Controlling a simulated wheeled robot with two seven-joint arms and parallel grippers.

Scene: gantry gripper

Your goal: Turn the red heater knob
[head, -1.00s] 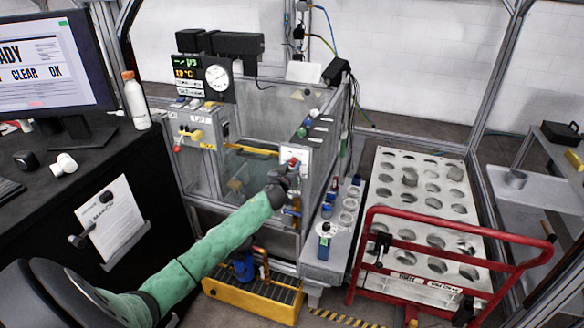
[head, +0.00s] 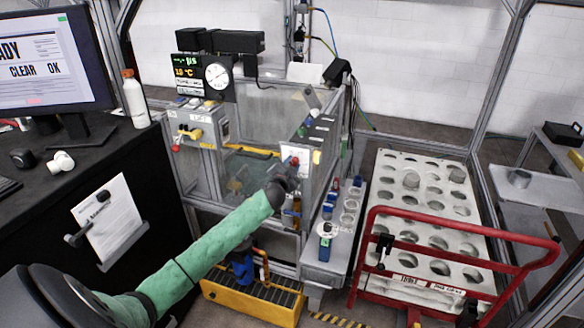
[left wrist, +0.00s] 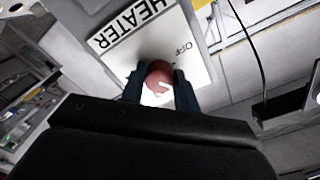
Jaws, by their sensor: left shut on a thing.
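My right gripper is not in view.
A clear-walled tank with a yellow bar (head: 252,152) stands left of the knob. A gauge panel (head: 203,78) is above it. A narrow grey bench (head: 328,262) with small parts and a red-railed cart (head: 458,250) stand to the right. A monitor (head: 55,62) is at left.

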